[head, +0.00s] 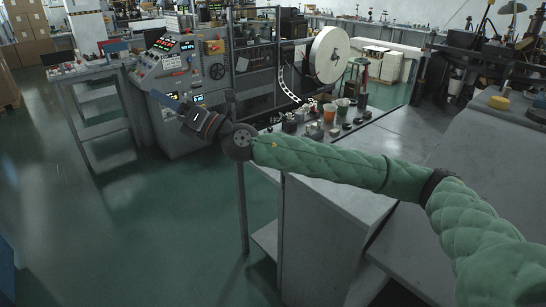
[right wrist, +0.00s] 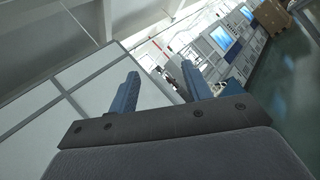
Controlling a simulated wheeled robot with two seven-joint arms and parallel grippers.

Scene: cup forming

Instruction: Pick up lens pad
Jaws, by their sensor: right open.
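My right gripper (head: 165,102) is at the end of the green-padded arm, out to the left in front of the grey control console. In the right wrist view its two blue fingers (right wrist: 160,82) stand apart with nothing between them. I cannot make out a lens pad for sure in either view. Several small items (head: 316,129) stand on the bench to the right of the gripper and are too small to tell apart. My left gripper is not in view.
The control console (head: 172,75) with lit screens stands behind the gripper. A large white reel (head: 327,54) and small cups (head: 342,109) are at the bench. A grey side table (head: 92,75) stands left. The green floor (head: 120,240) in front is clear.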

